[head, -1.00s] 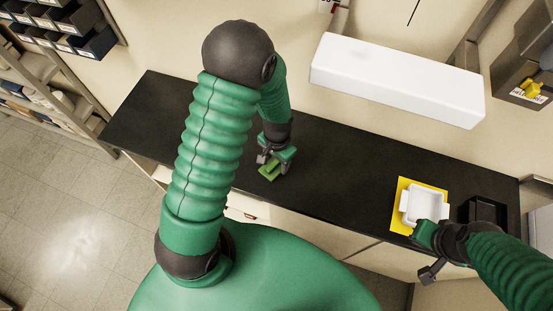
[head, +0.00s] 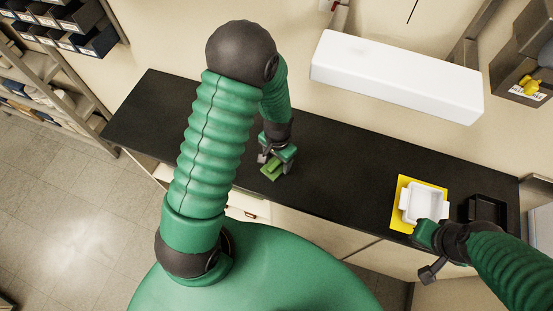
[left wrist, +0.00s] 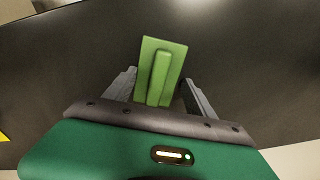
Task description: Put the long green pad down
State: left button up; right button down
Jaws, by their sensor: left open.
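The long green pad (head: 271,171) is at the black worktop near its front edge, below my left gripper (head: 272,163). In the left wrist view the green pad (left wrist: 161,72) lies flat with a raised rib along its middle. My left gripper's fingers (left wrist: 168,90) stand apart on either side of the pad, with a gap on the right side; it is open. My right gripper (head: 425,252) is at the near side of the white tray, and its fingers are too small and turned to tell open or shut.
A white tray (head: 425,203) sits on a yellow mat (head: 403,186) at the right of the black worktop (head: 345,165). A black bin (head: 487,211) stands beside it. A white box-shaped unit (head: 396,76) is above the worktop's back. The worktop's middle is clear.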

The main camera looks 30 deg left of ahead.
aim_at(278, 162)
pick_arm(q)
jog(key=shift+s+d+f, duration=0.25)
jog(key=shift+s+f, duration=0.05)
jog(key=shift+s, duration=0.15)
pick_arm(e)
jog(key=shift+d+f, duration=0.1)
jog(key=shift+f, duration=0.05)
pick_arm(q)
jog(key=shift+r, duration=0.4)
jog(key=r, duration=0.2)
jog(key=w+r, duration=0.1)
jog(key=r, duration=0.2)
jog(key=shift+a+r, duration=0.1)
jog(key=shift+r, duration=0.1)
notch_tip(278, 162, up, 7)
jog(key=s+d+n+t+b, duration=0.1)
jog(key=s+d+t+b, duration=0.1)
jog(key=s+d+b, duration=0.1)
jog(key=shift+s+d+f+n, duration=0.35)
jog(key=shift+s+d, duration=0.3)
jog(key=shift+s, duration=0.45)
pick_arm(e)
jog(key=x, duration=0.3)
jog(key=shift+s+f, duration=0.15)
jog(key=shift+f, duration=0.05)
pick_arm(q)
jog(key=shift+s+r, duration=0.1)
pick_arm(e)
jog(key=shift+s, duration=0.15)
